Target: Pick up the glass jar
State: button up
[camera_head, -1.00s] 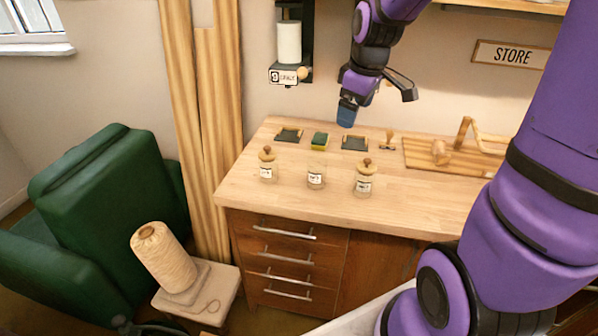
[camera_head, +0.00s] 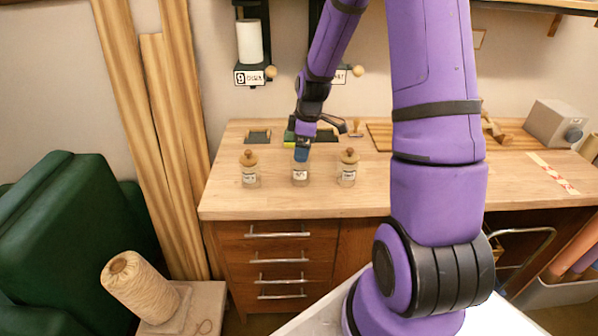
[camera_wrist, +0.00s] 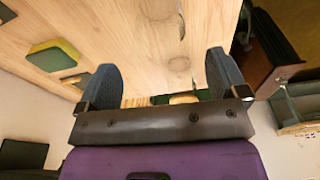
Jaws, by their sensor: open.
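Three small labelled glass jars stand in a row on the wooden worktop. The middle glass jar (camera_head: 300,174) is upright and shows no stopper; the left jar (camera_head: 250,174) and right jar (camera_head: 347,174) have wooden-topped lids. My gripper (camera_head: 301,154) points down at the middle jar, its blue fingers at or just above the jar's top and covering part of it. In the wrist view my gripper (camera_wrist: 162,66) is open, fingers wide apart. A faint round outline, perhaps clear glass, shows between them; I cannot tell if they touch it.
Behind the jars lie a dark pad (camera_head: 257,136) and a green-yellow sponge (camera_wrist: 53,56). A wooden board (camera_head: 380,136) lies to the right, partly behind my arm. The worktop's front edge (camera_head: 300,214) is close in front of the jars.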

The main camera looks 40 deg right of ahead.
jog(key=shift+w+a+f, duration=0.1)
jog(key=shift+a+f, duration=0.05)
jog(key=shift+f, duration=1.45)
jog(key=shift+w+a+f, duration=0.1)
jog(key=shift+a+f, duration=0.05)
jog(key=shift+f, duration=1.45)
jog(key=c, duration=1.1)
jog(key=shift+r, duration=0.1)
jog(key=shift+r, duration=0.4)
jog(key=s+d+r, duration=0.1)
jog(key=s, duration=0.4)
jog(key=s+r, duration=0.1)
jog(key=s, duration=0.4)
jog(key=s+d+r, duration=0.1)
jog(key=s+r, duration=0.1)
jog(key=s, duration=0.3)
jog(key=shift+s+d, duration=0.35)
jog(key=shift+s, duration=0.05)
